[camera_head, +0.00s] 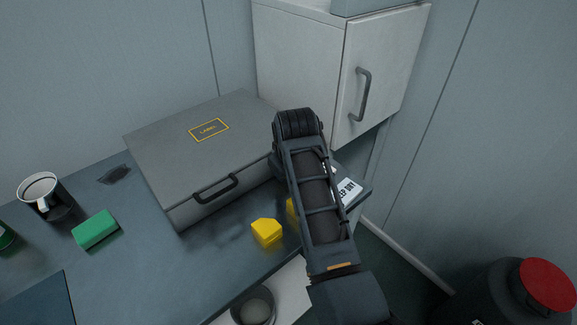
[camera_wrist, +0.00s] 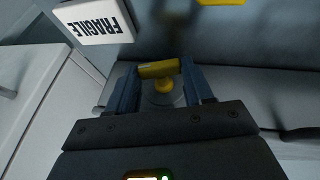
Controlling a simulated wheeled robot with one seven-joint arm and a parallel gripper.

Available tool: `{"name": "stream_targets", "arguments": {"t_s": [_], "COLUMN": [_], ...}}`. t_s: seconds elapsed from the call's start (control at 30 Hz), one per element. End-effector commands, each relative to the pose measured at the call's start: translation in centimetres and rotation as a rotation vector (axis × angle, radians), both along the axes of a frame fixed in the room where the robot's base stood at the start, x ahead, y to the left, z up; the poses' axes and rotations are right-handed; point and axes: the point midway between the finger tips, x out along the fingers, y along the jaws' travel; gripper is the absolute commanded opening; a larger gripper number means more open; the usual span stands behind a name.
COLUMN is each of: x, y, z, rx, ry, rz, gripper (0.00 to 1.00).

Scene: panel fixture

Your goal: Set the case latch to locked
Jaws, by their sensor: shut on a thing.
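The grey case (camera_head: 200,150) lies closed on the desk in the head view, with a dark carry handle (camera_head: 215,188) on its front and a yellow-framed label on its lid. In the wrist view a yellow latch handle (camera_wrist: 158,69) stands on a round grey base. It sits crosswise between the two blue-grey fingers of my gripper (camera_wrist: 158,88), which is shut on it. In the head view my arm hides the gripper and the latch. I cannot tell from the handle whether the latch is locked.
A yellow block (camera_head: 266,232) lies in front of the case. A white FRAGILE-marked block (camera_wrist: 95,20) is close by the gripper. A white cabinet (camera_head: 300,50) stands behind. A green block (camera_head: 95,229) and a mug (camera_head: 42,190) are at left. The front-left desk is mostly clear.

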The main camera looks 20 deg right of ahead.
Motion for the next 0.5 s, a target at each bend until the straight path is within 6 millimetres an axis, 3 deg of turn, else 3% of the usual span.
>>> {"name": "stream_targets", "arguments": {"t_s": [0.27,0.5], "x": [-0.1,-0.23], "y": [0.11,0.37], "z": [-0.1,-0.31], "rx": [-0.042,-0.179], "ry": [-0.011,-0.054], "rz": [0.002,0.003], "gripper": [0.21,0.21]}}
